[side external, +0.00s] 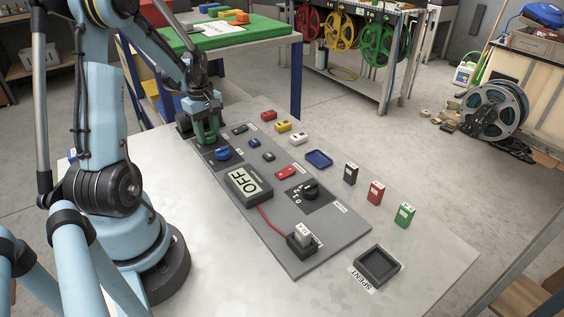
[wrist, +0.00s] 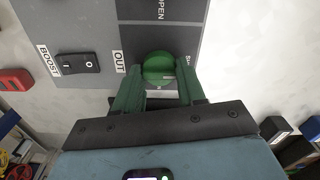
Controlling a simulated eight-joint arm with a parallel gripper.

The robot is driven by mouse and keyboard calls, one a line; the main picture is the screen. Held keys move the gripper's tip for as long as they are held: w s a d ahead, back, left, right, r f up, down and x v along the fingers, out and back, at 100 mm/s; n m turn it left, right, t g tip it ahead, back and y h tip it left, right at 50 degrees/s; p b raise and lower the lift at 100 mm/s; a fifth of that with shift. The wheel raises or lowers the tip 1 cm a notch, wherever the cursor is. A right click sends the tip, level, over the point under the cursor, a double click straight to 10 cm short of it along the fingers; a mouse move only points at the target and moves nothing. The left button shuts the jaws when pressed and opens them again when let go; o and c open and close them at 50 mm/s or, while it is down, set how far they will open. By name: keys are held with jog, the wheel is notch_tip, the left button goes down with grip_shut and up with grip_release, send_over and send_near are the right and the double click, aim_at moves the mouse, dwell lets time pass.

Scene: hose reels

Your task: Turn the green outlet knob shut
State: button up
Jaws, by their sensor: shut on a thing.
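The green outlet knob (wrist: 156,66) is at the centre of the wrist view, on a dark plate beside the OUT label (wrist: 118,61). A pale pointer line on the knob points to the right, towards a partly hidden label (wrist: 188,62). The word OPEN (wrist: 160,10) is on the plate beyond. My gripper (wrist: 158,76) is shut on the knob, with one green finger on each side. In the side external view my gripper (side external: 207,133) is down at the far end of the grey panel (side external: 305,238), and the knob is hidden there.
A black BOOST rocker switch (wrist: 78,63) is left of the knob. A blue knob (side external: 222,154), an OFF display (side external: 249,184) and a black dial (side external: 310,188) are on the panel. Several small coloured blocks stand along its right. A SPENT tray (side external: 358,270) is in front.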

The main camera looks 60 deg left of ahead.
jog(key=o, duration=1.1)
jog(key=shift+c, duration=0.2)
jog(key=shift+r, duration=0.1)
notch_tip(320, 180, up, 12)
